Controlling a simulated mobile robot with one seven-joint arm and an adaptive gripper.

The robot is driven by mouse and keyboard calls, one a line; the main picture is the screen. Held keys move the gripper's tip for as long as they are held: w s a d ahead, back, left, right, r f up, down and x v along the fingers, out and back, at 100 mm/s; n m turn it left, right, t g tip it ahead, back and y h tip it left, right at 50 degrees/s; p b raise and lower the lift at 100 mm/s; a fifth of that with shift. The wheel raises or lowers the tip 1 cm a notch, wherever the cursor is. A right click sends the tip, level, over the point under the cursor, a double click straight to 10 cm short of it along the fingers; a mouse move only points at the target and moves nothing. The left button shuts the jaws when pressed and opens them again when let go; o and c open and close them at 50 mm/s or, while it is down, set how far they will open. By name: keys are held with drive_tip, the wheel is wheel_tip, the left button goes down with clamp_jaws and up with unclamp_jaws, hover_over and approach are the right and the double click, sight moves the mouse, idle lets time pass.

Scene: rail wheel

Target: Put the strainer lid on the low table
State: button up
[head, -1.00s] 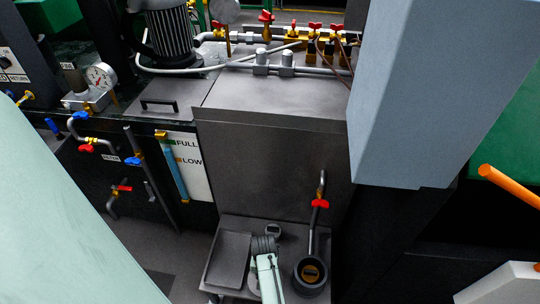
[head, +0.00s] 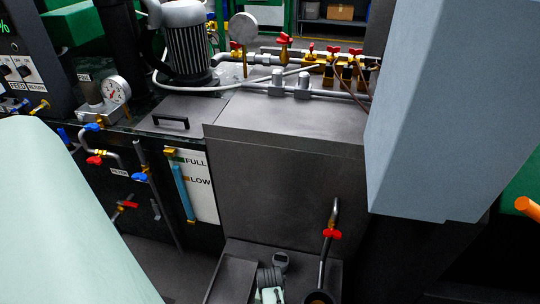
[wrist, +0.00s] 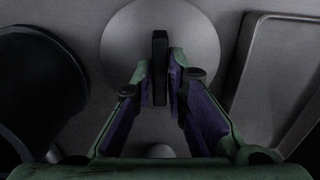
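The strainer lid (wrist: 118,45) is a round grey disc with an upright black bar handle (wrist: 160,65), seen from above in the wrist view. My gripper (wrist: 161,72) has its two fingers close in on either side of this handle and looks shut on it. The lid is over or on the low table (wrist: 215,20); I cannot tell whether it touches. In the head view the low table (head: 237,248) is cut off at the bottom edge.
On the low table are a shallow rectangular tray (wrist: 283,75) and a dark round vessel (wrist: 40,85), either side of the lid. A red-handled tap (head: 332,234) hangs above the table. The grey cabinet (head: 270,185) rises behind, with valves and pipes on top.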

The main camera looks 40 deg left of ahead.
drive_tip(key=o, duration=0.3)
drive_tip(key=shift+o, duration=0.2)
